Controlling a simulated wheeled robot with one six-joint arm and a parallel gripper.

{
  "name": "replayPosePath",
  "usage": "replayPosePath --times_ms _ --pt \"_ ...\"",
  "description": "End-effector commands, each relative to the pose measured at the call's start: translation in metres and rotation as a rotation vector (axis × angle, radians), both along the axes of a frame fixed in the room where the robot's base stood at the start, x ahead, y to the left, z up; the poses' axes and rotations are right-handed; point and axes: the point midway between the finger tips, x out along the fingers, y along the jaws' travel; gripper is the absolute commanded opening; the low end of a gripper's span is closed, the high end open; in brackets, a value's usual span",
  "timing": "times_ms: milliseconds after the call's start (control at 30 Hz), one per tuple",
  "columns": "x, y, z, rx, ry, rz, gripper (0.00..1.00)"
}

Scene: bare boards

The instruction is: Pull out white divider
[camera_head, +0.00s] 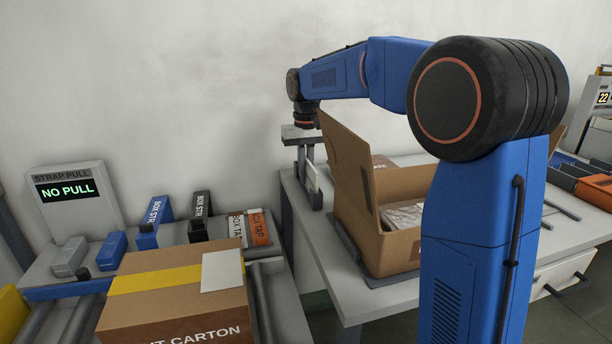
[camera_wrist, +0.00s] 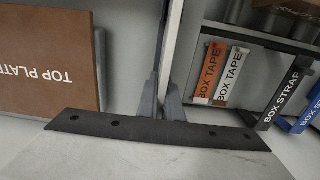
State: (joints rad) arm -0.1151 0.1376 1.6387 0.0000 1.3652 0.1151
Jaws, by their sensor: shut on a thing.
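The white divider (camera_wrist: 171,45) shows in the wrist view as a thin pale upright strip, seen nearly edge-on. My gripper (camera_wrist: 161,98) is shut on its near end, one dark finger on each side. In the head view my gripper (camera_head: 312,186) points down at the left end of the right-hand bench, just left of the open brown carton (camera_head: 402,250). A narrow white edge of the divider (camera_head: 311,172) shows there between the fingers. Most of the divider is hidden, and I cannot tell whether its far end is held by anything.
A brown board lettered TOP PLAT (camera_wrist: 45,60) stands left of the fingers in the wrist view. Box tape (camera_wrist: 208,70) and strap holders (camera_wrist: 280,95) lie to the right. A yellow-banded closed carton (camera_head: 175,290) sits on the left rollers, by a NO PULL display (camera_head: 68,190).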

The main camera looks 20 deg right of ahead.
Motion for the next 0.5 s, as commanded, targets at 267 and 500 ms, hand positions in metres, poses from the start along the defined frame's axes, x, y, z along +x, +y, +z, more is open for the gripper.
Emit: replayPosePath --times_ms 267,500 --pt "0.0001 0.0000 0.0055 0.000 -0.001 0.000 0.00" --pt "0.0000 0.0000 0.0097 0.000 0.000 0.000 0.00"
